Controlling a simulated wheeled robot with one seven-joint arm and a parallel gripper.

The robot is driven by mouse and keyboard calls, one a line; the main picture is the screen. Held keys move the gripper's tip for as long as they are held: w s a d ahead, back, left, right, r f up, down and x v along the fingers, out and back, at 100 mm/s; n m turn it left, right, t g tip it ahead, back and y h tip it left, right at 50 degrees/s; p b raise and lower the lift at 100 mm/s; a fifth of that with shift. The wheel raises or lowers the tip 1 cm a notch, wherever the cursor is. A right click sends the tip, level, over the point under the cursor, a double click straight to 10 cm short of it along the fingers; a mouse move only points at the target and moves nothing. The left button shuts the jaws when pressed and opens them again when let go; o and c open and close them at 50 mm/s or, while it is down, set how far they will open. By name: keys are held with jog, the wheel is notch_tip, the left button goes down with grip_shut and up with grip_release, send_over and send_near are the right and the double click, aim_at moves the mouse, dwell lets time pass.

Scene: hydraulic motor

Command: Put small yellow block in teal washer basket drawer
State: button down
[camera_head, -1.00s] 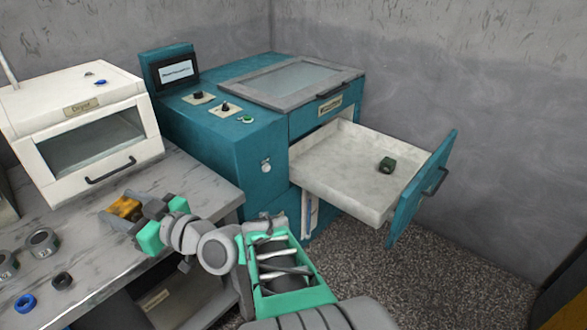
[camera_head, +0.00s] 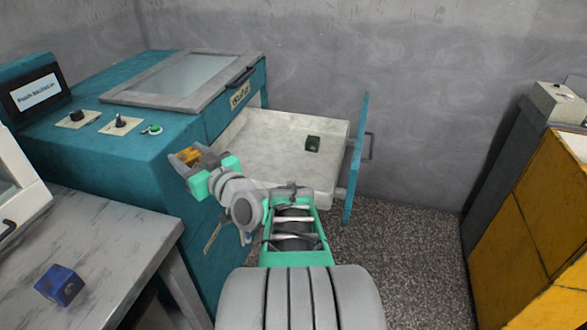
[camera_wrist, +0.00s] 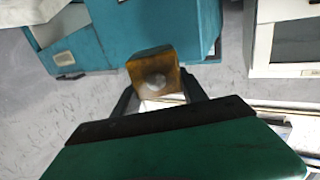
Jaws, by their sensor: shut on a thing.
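A small yellow block (camera_head: 188,155) is held between the fingers of my gripper (camera_head: 190,158). The block also shows in the wrist view (camera_wrist: 155,75), with a grey round spot on its near face. In the head view my gripper is in front of the teal washer (camera_head: 150,150), near the left side of its open basket drawer (camera_head: 255,165). The drawer is a pale tray pulled out to the right, with a teal front panel (camera_head: 356,160). A small dark green block (camera_head: 312,144) lies inside the drawer. I cannot tell whether the held block is over the tray.
A grey table (camera_head: 110,235) with a blue block (camera_head: 60,286) on it is at the lower left. A white machine (camera_head: 18,200) stands at the left edge. A yellow cabinet (camera_head: 530,230) stands at the right. Most of the drawer floor is clear.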

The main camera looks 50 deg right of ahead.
jog(key=s+d+f+m+g+h+b, duration=0.25)
jog(key=s+d+h, duration=0.2)
jog(key=d, duration=0.45)
jog(key=s+d+f+m+g+h+b, duration=0.1)
jog(key=s+d+f+m+h+b, duration=0.3)
jog(key=d, duration=0.6)
jog(key=s+d+f+m+g+h+b, duration=0.1)
jog(key=s+d+h+b, duration=0.3)
jog(key=d, duration=0.5)
jog(key=w+d+f+b, duration=0.1)
jog(key=w+d+f, duration=0.3)
jog(key=d+f, duration=0.1)
jog(key=w+d+f+y+b, duration=0.1)
jog(key=w+d+f, duration=0.3)
jog(key=f, duration=0.4)
jog(key=shift+w+d+b, duration=0.35)
jog(key=shift+d+b, duration=0.25)
jog(key=shift+b, duration=0.2)
jog(key=shift+f+g, duration=0.15)
jog(key=shift+g, duration=0.1)
jog(key=shift+f+b, duration=0.3)
jog(key=shift+b, duration=0.2)
jog(key=shift+f, duration=0.15)
